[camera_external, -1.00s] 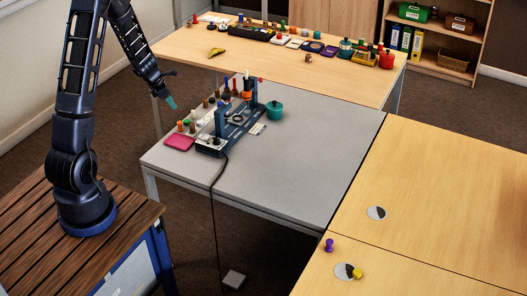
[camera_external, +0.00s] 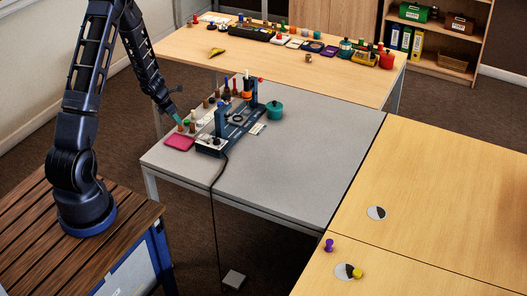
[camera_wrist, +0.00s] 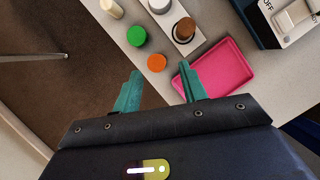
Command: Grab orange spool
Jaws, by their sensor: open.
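The orange spool (camera_wrist: 157,63) shows from above as a small round top in the wrist view, just beyond and between my two teal fingertips. My gripper (camera_wrist: 160,85) is open and empty. A green-topped spool (camera_wrist: 137,36) stands close beside the orange one, on its far left. In the external view my gripper (camera_external: 177,116) is low over the left edge of the grey table, right by the spools. The orange spool (camera_external: 180,127) is partly hard to make out there, near the pink tray.
The pink tray (camera_wrist: 222,68) lies close to my right finger. The blue device (camera_external: 230,130) with a cable stands to the right. The grey table (camera_external: 290,170) is clear in front.

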